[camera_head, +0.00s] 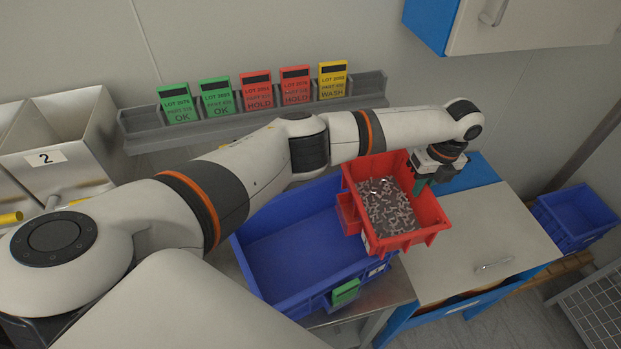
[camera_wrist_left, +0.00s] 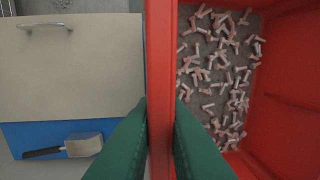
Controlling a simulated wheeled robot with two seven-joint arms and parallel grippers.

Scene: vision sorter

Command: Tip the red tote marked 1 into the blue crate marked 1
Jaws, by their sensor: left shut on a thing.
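The red tote (camera_head: 433,212) holds many small pale parts and is held level, partly over the right end of the blue crate (camera_head: 275,283). The crate looks empty inside where it shows. My left gripper (camera_head: 421,184) is shut on the tote's right wall. In the left wrist view the green fingers (camera_wrist_left: 160,140) pinch the red wall (camera_wrist_left: 160,60), with the parts (camera_wrist_left: 215,70) lying to the right of it. I cannot read a number on the tote or the crate. My right gripper is not in view.
A grey rail with several lot cards (camera_head: 257,91) runs along the wall behind. Metal bins (camera_head: 75,130), one marked 2, stand at left. A workbench (camera_head: 480,240) is to the right, with another blue crate (camera_head: 577,215) beyond. A scoop (camera_wrist_left: 84,146) lies on a blue surface.

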